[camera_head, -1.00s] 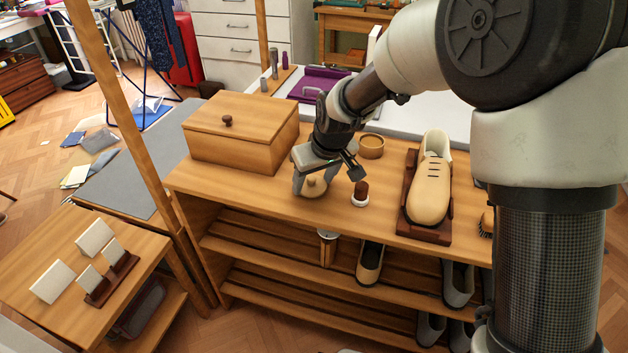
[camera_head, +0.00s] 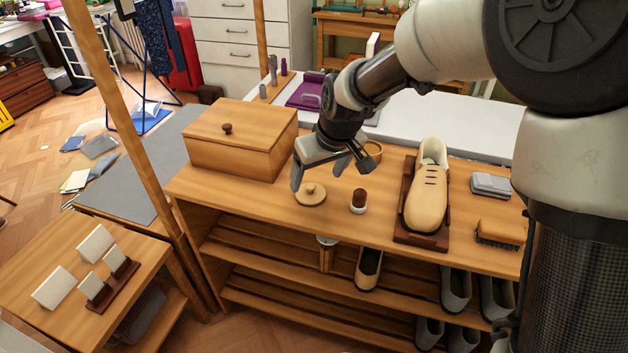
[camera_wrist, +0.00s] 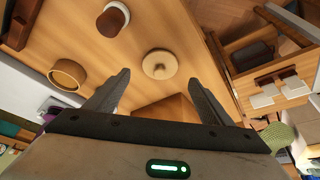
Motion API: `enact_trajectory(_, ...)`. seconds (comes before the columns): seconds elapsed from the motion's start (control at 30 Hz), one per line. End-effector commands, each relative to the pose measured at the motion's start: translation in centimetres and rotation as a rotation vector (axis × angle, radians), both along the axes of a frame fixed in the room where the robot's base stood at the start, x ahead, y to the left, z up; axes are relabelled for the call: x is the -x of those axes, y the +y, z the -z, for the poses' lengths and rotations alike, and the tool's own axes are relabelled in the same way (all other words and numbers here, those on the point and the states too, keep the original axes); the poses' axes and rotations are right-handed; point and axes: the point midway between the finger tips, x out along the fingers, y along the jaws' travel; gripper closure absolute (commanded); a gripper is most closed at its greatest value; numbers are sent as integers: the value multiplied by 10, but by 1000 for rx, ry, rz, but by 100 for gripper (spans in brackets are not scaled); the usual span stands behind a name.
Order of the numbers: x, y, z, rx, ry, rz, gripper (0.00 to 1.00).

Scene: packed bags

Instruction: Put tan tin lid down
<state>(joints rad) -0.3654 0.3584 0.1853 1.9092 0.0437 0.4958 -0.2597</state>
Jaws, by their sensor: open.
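The tan tin lid (camera_head: 310,194), a round disc with a small knob, lies flat on the wooden bench top, knob up. It also shows in the wrist view (camera_wrist: 160,64), beyond and between my spread fingers. My gripper (camera_head: 318,176) is open and empty, just above and behind the lid, apart from it. In the wrist view my gripper (camera_wrist: 160,88) shows both fingers with nothing between them. The round open tin (camera_head: 373,151) stands behind on the bench, partly hidden by my gripper in the head view; it shows clearly in the wrist view (camera_wrist: 67,73).
A small brown-topped white pot (camera_head: 358,201) stands right of the lid. A lidded wooden box (camera_head: 240,140) is to the left. The bench's front edge is close.

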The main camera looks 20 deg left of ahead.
Motion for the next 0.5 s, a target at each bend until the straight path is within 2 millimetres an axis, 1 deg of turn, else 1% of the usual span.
enact_trajectory(0.03, 3, -3, -15, -2, -3, 1, 25)
enact_trajectory(0.1, 6, -7, -27, -1, -3, 2, 25)
enact_trajectory(0.2, 11, -11, -40, 0, -1, 1, 25)
enact_trajectory(0.33, 15, -14, -50, 0, 0, 0, 25)
enact_trajectory(0.5, 16, -15, -53, 1, 1, 0, 25)
